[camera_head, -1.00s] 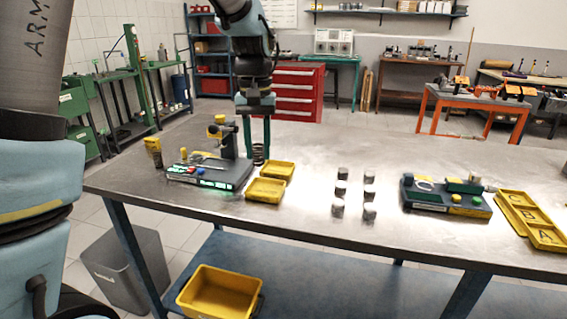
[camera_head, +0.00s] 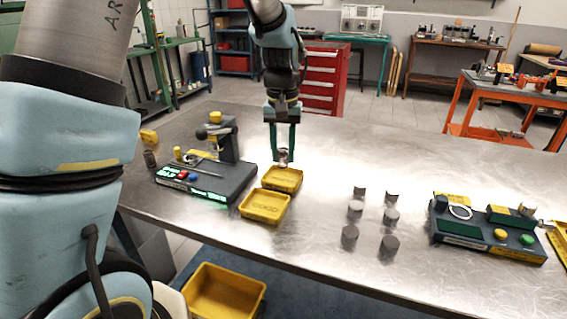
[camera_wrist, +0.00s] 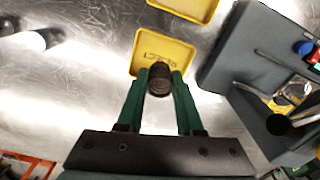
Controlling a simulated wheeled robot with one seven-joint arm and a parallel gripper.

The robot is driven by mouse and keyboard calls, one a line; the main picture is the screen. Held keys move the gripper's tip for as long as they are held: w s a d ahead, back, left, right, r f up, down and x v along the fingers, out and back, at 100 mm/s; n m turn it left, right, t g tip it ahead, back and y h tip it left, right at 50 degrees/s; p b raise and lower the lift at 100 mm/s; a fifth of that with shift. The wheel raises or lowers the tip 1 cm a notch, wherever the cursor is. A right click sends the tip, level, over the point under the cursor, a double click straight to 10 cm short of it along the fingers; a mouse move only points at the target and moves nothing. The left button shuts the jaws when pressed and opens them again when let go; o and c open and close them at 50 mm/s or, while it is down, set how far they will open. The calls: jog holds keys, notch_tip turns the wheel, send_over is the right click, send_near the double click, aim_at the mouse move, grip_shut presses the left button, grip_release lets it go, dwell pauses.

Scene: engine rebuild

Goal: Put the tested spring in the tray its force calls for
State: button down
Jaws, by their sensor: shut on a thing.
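My gripper (camera_head: 283,150) is shut on the dark coil spring (camera_wrist: 160,78), which hangs upright between the two green fingers. In the head view the gripper and spring are over the far yellow tray (camera_head: 283,179); whether the spring touches it I cannot tell. In the wrist view this tray (camera_wrist: 150,49) shows behind the spring, with partly covered lettering I cannot read surely. The near yellow tray (camera_head: 263,207) lies beside it and looks empty. The spring tester (camera_head: 213,183), a dark base with lit green display, stands left of the trays. Its digits are too small to read.
Several grey metal cylinders (camera_head: 355,209) stand right of the trays. A second dark device (camera_head: 485,236) with yellow and green buttons is at the right. A yellow bin (camera_head: 222,293) is below the table's front edge. A small dark cylinder (camera_head: 150,158) stands left of the tester.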

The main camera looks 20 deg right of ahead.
jog(key=shift+f+p, duration=0.35)
jog(key=shift+f, duration=1.6)
jog(key=shift+f, duration=0.1)
jog(key=c, duration=0.6)
grip_release()
jog(key=shift+o, duration=0.2)
notch_tip(320, 180, up, 12)
jog(key=b, duration=0.2)
